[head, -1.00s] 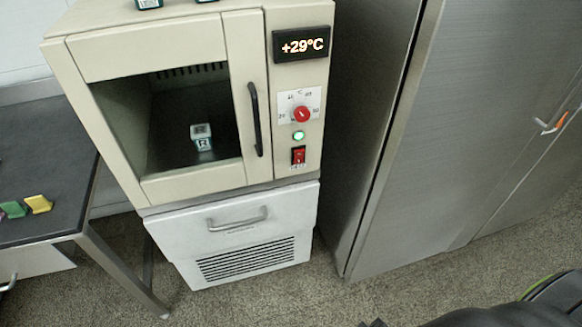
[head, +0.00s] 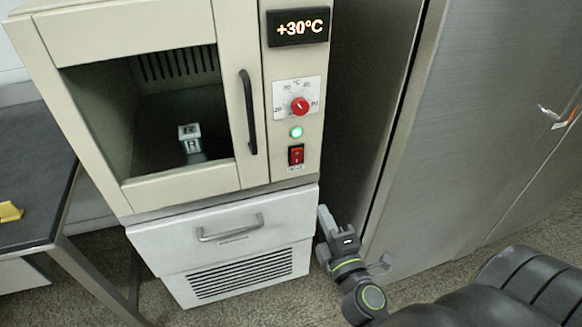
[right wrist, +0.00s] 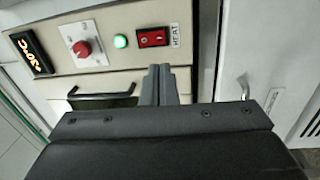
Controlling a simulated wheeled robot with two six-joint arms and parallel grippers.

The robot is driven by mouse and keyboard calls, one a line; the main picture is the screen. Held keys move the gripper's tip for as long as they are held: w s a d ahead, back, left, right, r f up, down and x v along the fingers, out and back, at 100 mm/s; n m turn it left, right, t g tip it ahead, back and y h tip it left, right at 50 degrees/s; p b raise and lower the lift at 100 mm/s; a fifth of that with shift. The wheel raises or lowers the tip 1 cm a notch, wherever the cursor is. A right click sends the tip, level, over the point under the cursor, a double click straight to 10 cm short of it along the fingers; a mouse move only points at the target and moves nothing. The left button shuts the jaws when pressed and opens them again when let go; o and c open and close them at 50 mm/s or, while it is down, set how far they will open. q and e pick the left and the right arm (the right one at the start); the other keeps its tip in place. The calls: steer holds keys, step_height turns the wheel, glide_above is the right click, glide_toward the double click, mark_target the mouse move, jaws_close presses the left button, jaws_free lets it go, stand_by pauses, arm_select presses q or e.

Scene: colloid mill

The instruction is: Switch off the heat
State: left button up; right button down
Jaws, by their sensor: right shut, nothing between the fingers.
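The beige heating cabinet (head: 190,182) has a red rocker switch (head: 296,155) low on its right panel. In the right wrist view the switch (right wrist: 152,38) sits beside the label "HEAT" (right wrist: 175,36). The green lamp (head: 296,132) above it is lit, and the display (head: 298,27) reads +30°C. My right gripper (head: 323,212) is shut and empty, below and to the right of the switch in the head view. In the right wrist view its fingertips (right wrist: 159,70) point toward the switch, apparently apart from it. My left gripper is not in view.
A red dial (head: 299,106) sits above the lamp. The cabinet's black door handle (head: 248,112) is left of the panel. A labelled cube (head: 190,139) stands inside. A white drawer unit (head: 228,243) is below, a tall metal cabinet (head: 470,120) at right, and a dark table (head: 30,215) at left.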

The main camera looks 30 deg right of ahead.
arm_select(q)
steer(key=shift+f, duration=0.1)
arm_select(e)
steer(key=shift+a+r+n, duration=0.2)
steer(key=shift+r+n, duration=0.1)
steer(key=shift+r, duration=0.8)
steer(key=shift+w, duration=0.1)
arm_select(q)
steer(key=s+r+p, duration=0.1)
steer(key=p, duration=0.1)
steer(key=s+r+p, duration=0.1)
steer(key=p, duration=0.1)
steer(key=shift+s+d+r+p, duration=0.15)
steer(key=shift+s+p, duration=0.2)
arm_select(e)
glide_toward(299, 154)
steer(key=x, duration=0.7)
